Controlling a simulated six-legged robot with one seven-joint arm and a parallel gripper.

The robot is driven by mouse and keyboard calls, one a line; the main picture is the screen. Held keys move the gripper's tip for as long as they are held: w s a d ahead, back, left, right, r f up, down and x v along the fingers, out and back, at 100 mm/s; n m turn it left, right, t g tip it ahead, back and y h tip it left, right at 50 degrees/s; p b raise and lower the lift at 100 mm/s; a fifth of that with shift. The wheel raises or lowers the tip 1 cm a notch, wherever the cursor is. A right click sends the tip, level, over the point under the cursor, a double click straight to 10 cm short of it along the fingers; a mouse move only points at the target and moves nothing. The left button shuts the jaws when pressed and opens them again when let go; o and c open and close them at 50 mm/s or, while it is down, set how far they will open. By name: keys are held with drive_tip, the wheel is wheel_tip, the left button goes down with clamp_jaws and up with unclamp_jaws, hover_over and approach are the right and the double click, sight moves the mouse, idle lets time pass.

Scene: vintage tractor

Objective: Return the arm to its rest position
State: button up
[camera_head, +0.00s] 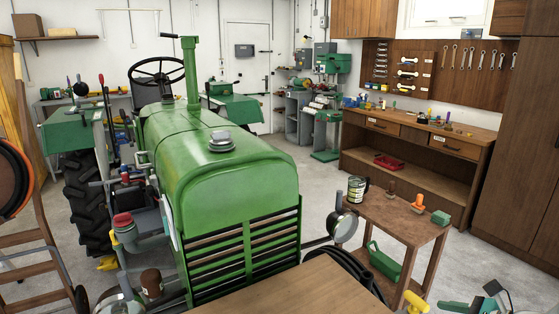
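My arm and my gripper do not show in the head view, so I cannot see the arm's pose or whether the gripper holds anything. A green vintage tractor (225,180) fills the left middle of the view, with its hood and front grille facing me. Its black steering wheel (157,72) and exhaust pipe (191,75) stand up behind the hood.
A wooden surface (300,292) lies close at the bottom. A small wooden side table (415,235) stands right of the tractor, with a green can (383,262) on its lower shelf. A workbench (400,155) lines the right wall. Grey floor (325,185) is open between.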

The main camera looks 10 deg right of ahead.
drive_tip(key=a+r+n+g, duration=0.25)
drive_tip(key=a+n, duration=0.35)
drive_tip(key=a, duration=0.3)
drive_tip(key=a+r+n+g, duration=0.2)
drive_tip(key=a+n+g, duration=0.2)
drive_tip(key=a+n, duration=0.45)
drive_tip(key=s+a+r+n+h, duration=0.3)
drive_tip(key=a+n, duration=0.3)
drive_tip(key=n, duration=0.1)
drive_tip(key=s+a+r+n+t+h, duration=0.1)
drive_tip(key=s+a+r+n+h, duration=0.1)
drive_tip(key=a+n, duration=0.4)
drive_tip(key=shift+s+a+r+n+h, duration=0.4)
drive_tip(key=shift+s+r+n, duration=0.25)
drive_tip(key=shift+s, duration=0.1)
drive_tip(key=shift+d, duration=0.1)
